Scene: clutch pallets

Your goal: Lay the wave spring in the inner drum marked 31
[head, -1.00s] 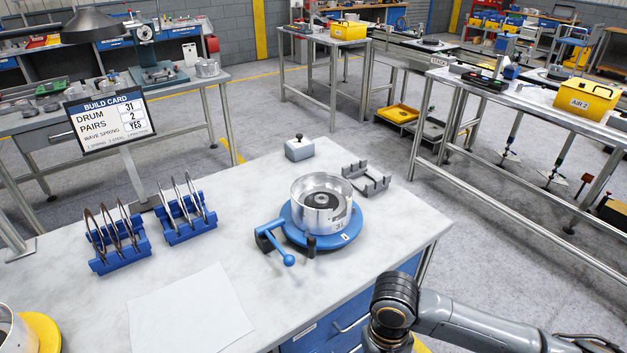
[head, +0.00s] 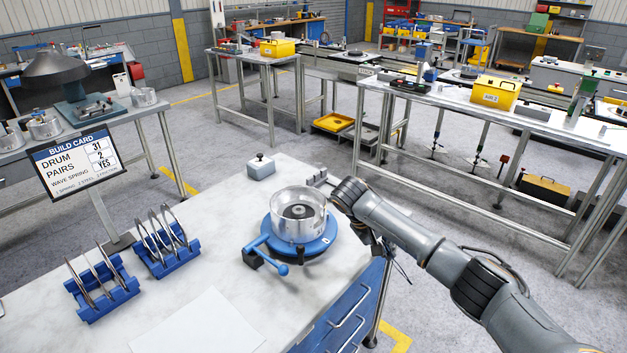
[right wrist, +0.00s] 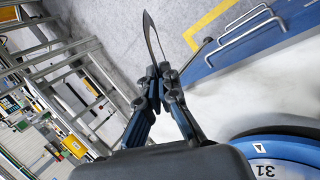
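The inner drum (head: 298,214) is an open silver cup on a round blue base (head: 318,246) on the bench. Its 31 label (right wrist: 265,171) shows at the lower right corner of the right wrist view. My right gripper (right wrist: 158,76) is shut on a thin curved metal strip, the wave spring (right wrist: 152,38), seen nearly edge-on. In the head view my right gripper (head: 374,240) is mostly hidden by its wrist, just right of the drum. The spring cannot be made out there. It is apart from the drum in the wrist view. My left gripper is not in view.
Two blue racks (head: 105,290) (head: 170,260) hold upright rings at the left. A build card (head: 78,160) stands behind them. A blue-handled lever (head: 268,258) sits before the drum. A small grey box (head: 260,167) and grey holder (head: 318,177) are behind. White paper (head: 200,325) lies in front.

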